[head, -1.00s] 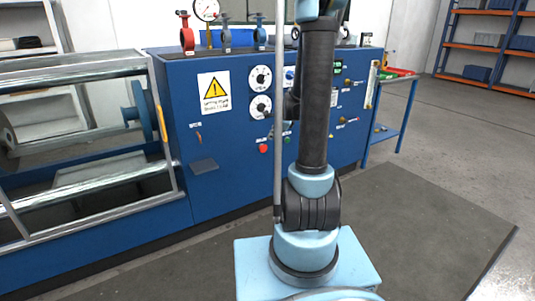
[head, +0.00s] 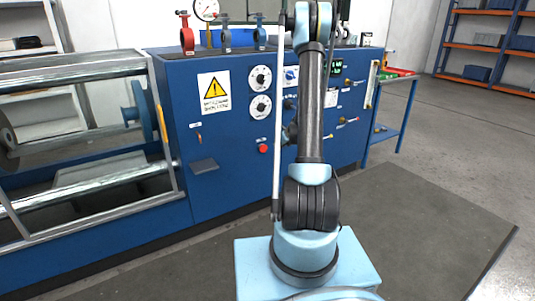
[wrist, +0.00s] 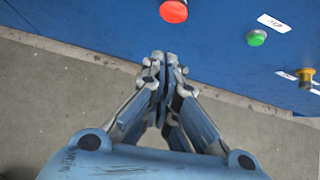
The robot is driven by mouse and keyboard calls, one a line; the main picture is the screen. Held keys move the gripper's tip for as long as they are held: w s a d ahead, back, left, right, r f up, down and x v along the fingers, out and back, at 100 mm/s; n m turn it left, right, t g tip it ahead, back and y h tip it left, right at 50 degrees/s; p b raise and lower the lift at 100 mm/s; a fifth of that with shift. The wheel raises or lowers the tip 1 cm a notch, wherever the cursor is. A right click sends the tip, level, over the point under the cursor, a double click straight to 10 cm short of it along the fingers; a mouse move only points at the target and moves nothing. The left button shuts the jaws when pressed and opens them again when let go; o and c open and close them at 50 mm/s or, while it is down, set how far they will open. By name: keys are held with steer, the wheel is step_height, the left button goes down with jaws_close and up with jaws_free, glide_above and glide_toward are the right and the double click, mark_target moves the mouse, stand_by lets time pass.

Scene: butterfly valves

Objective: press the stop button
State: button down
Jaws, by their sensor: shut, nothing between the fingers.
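The red button (head: 263,148), a round red knob, sits low on the blue cabinet front (head: 225,150), left of my arm in the head view. In the wrist view the red button (wrist: 173,11) is at the top edge, a little beyond and above my fingertips. My gripper (wrist: 165,62) is shut and empty, its fingertips apart from the button. A green button (wrist: 256,37) with a white label sits to the right of the red one. In the head view my arm hides most of my gripper. The red button's label is too small to read.
Two white dials (head: 260,77) and a warning sign (head: 214,92) are on the cabinet front. A yellow knob (wrist: 305,74) lies farther right in the wrist view. Red and blue valves (head: 187,38) stand on the cabinet top. The floor before the cabinet is clear.

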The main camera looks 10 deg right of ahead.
mark_target(263, 148)
steer(key=shift+w+d+f+m, duration=0.15)
steer(key=shift+w+f+m, duration=0.1)
steer(key=shift+f, duration=0.15)
steer(key=shift+w+d+f+m, duration=0.1)
steer(key=shift+w+f+m, duration=0.15)
steer(key=shift+f, duration=0.15)
steer(key=w+r+x, duration=0.2)
steer(key=x, duration=1)
steer(key=shift+w+a+f, duration=0.2)
steer(key=shift+w+a, duration=0.05)
steer(key=shift+a, duration=0.2)
